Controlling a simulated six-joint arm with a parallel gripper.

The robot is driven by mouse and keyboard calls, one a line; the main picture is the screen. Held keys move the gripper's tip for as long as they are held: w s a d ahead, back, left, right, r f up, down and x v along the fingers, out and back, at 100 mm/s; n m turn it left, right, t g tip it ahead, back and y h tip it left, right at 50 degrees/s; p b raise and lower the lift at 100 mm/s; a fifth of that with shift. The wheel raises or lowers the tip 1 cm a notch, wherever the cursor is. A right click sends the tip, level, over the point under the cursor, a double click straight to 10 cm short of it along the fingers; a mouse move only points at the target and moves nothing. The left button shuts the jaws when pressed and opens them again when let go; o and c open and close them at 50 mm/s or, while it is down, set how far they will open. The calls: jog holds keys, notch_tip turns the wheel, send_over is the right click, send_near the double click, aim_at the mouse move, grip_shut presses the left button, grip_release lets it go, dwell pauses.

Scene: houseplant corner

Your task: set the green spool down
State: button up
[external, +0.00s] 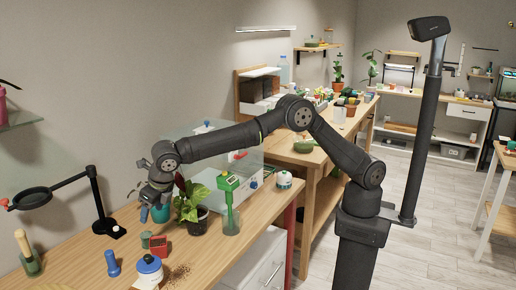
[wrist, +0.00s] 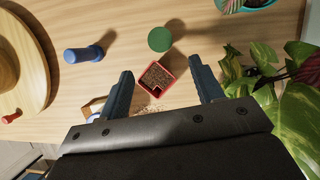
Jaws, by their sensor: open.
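The green spool (wrist: 159,39) stands on the wooden table with its round top facing my wrist camera, just beyond the small red pot (wrist: 156,78). In the external view the green spool (external: 146,239) stands at the left of the red pot (external: 159,246). My gripper (wrist: 161,69) is open and nothing is held between its fingers. The red pot, filled with dark soil, shows between the fingers, below them. In the external view my gripper (external: 152,207) hangs above the table, higher than the spool and the pot.
A blue peg-like object (wrist: 83,53) stands left of the spool. A leafy plant (wrist: 284,80) is close on the right. A blue-lidded jar (external: 149,270) and spilled soil (external: 178,273) lie nearer the front edge. A magnifier stand (external: 97,198) rises at the left.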

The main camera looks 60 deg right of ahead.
aim_at(146, 235)
jog(key=x, duration=1.2)
jog(key=shift+f, duration=0.2)
notch_tip(146, 235, up, 2)
jog(key=shift+r, duration=0.85)
